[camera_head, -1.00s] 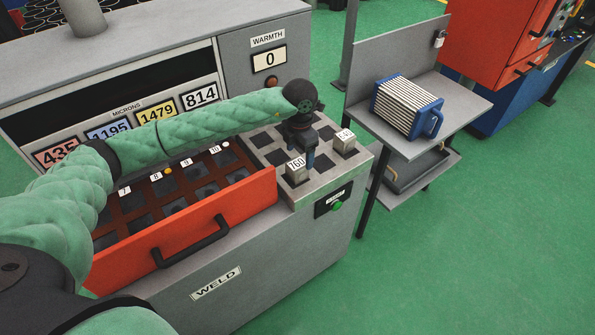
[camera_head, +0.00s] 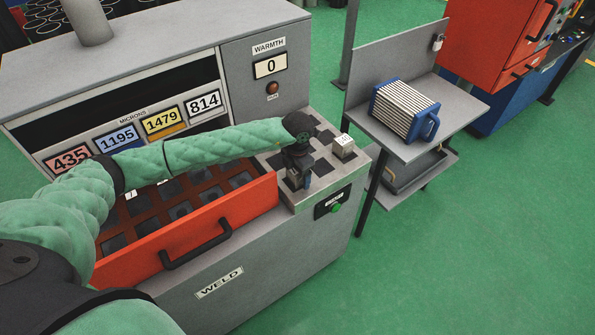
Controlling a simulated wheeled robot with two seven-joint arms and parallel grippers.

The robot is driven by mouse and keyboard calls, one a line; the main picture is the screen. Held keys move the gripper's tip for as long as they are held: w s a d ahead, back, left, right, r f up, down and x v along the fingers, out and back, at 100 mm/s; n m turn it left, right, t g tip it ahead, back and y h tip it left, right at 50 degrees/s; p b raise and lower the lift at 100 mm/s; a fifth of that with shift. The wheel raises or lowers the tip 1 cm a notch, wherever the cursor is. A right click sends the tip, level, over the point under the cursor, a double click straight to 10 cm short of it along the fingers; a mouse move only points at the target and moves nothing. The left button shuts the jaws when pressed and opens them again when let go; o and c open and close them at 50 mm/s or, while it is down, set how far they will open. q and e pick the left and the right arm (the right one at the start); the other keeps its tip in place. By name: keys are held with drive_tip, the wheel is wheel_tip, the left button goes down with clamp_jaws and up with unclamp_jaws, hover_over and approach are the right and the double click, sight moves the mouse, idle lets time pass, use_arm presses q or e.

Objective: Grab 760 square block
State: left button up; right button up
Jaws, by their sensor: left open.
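The 760 square block (camera_head: 296,184) stands in the near-left part of the socketed grey top beside the red drawer. It is mostly hidden behind my left gripper, and its label does not show now. My left gripper (camera_head: 300,183) points down right at this block with its fingers open. I cannot tell whether the fingers touch it. My right gripper is not in view.
Another labelled square block (camera_head: 343,146) stands close by to the right on the grey top (camera_head: 318,195). The open red drawer (camera_head: 215,217) lies to the left. A shelf (camera_head: 465,105) with a blue-framed box (camera_head: 405,108) stands to the right.

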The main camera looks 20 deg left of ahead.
use_arm(q)
drive_tip(key=shift+f, duration=0.15)
drive_tip(key=c, duration=1.5)
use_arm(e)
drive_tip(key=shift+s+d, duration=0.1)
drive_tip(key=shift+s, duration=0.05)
use_arm(q)
drive_tip(key=shift+r, duration=0.2)
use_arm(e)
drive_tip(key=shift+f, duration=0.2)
